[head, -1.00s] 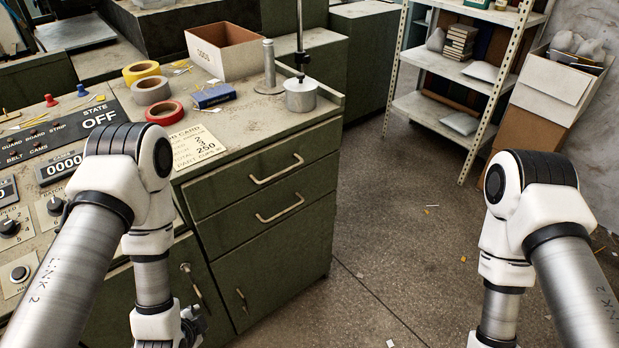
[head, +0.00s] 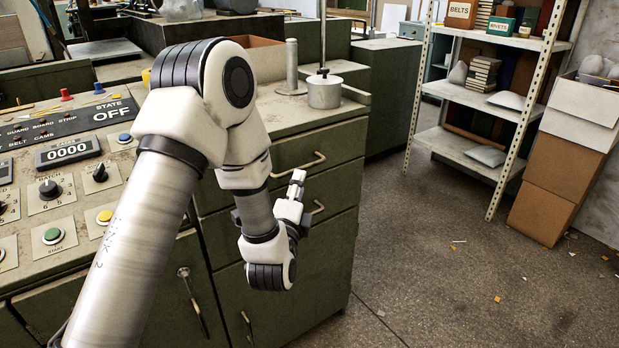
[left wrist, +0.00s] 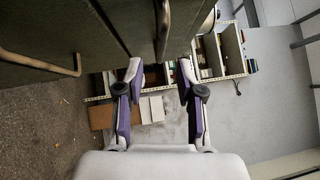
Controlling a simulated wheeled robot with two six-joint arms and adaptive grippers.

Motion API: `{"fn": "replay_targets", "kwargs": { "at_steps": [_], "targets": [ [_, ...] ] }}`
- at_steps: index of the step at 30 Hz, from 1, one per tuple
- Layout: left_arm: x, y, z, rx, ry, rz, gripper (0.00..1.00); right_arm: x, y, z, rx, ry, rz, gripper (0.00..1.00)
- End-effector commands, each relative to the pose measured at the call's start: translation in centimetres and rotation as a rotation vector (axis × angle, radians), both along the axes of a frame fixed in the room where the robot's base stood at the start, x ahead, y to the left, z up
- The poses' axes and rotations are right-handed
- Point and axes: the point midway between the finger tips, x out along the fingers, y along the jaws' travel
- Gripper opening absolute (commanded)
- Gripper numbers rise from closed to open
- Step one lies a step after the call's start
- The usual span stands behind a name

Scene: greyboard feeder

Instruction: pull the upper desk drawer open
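The green desk's upper drawer (head: 288,153) is shut, its front flush with the desk. Its bar handle (head: 312,162) is clear in the head view. My left gripper (head: 297,180) is just in front of the drawer fronts, near this handle. In the left wrist view my left gripper (left wrist: 158,76) has its two fingers apart with nothing held. A bar that looks like the upper handle (left wrist: 162,32) lines up with the gap between them; I cannot tell whether it is inside the gap. The lower drawer's handle (left wrist: 38,64) is to the left. My right gripper is not in view.
The lower drawer's handle (head: 318,208) is close below my gripper. A metal pot (head: 324,92) and a grey post (head: 291,68) stand on the desktop. A shelf rack (head: 470,140) and cardboard boxes (head: 560,180) stand at right. The floor (head: 430,270) between is mostly clear.

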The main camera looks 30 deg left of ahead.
Motion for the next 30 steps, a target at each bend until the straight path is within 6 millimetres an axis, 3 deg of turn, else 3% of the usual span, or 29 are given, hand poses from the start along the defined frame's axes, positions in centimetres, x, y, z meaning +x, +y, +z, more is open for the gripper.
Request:
{"fn": "replay_targets", "kwargs": {
  "at_steps": [9, 19, 22, 30],
  "targets": [
    [5.3, 2.2, 0.8, 0.000, -0.002, 0.001, 0.37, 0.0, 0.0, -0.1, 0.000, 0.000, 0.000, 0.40],
    [6.1, 2.5, 0.9, 0.000, 0.002, -0.001, 0.37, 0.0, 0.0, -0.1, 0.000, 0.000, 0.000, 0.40],
    [6.1, 2.5, 0.9, 0.000, 0.002, -0.001, 0.02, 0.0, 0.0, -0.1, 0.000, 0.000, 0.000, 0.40],
    [6.1, 2.4, 0.9, 0.000, 0.002, -0.001, 0.00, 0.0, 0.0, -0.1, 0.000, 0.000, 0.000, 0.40]
  ]
}}
